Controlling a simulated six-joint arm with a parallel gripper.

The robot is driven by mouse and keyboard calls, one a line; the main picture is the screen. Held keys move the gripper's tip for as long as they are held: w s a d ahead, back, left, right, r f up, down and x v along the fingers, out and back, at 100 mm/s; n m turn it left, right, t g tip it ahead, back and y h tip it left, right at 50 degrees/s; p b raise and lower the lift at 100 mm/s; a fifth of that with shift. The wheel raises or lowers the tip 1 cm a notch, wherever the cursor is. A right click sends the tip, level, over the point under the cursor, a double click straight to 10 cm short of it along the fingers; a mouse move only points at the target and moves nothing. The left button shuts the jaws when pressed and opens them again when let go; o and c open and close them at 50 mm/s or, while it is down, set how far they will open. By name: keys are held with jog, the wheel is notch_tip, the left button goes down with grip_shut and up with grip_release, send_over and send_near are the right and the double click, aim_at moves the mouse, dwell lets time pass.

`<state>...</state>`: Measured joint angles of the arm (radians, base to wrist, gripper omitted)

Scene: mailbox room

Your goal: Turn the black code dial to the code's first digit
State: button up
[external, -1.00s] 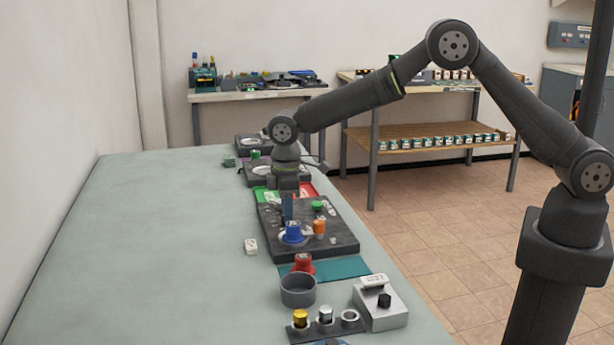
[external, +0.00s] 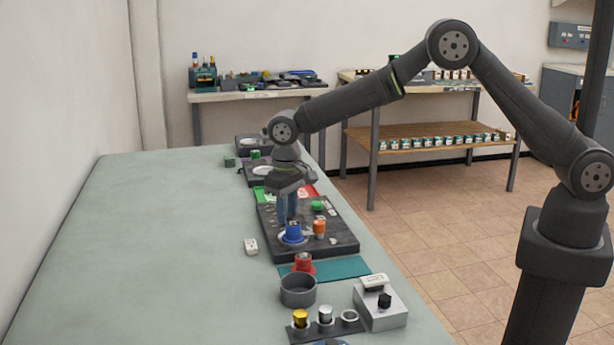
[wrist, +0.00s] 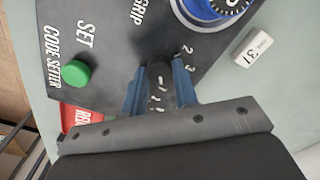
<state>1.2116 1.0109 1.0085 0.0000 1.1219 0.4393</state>
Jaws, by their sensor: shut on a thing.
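The black code dial (wrist: 159,85) shows in the wrist view between the two blue fingers of my gripper (wrist: 160,92), on a dark panel lettered CODE SETTER (wrist: 112,40). My gripper is shut on the dial. The digits 2 and 3 are printed just above and right of the dial; other marks lie between the fingers, too small to read surely. In the external view my gripper (external: 288,212) reaches down to the panel (external: 340,243), and the fingers hide the dial.
A green SET button (wrist: 75,73) is left of the dial in the wrist view. A blue knob (external: 293,233) and an orange knob (external: 319,227) stand close to the fingers. A red cap (external: 303,262) and grey cup (external: 298,290) stand nearer. The left tabletop is clear.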

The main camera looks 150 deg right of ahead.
jog(key=shift+m, duration=0.3)
dwell(0.4)
jog(key=o, duration=1)
notch_tip(320, 180, up, 17)
jog(key=shift+r, duration=0.2)
notch_tip(320, 180, down, 17)
jog(key=shift+f, duration=0.2)
jog(key=shift+r, duration=0.1)
dwell(0.4)
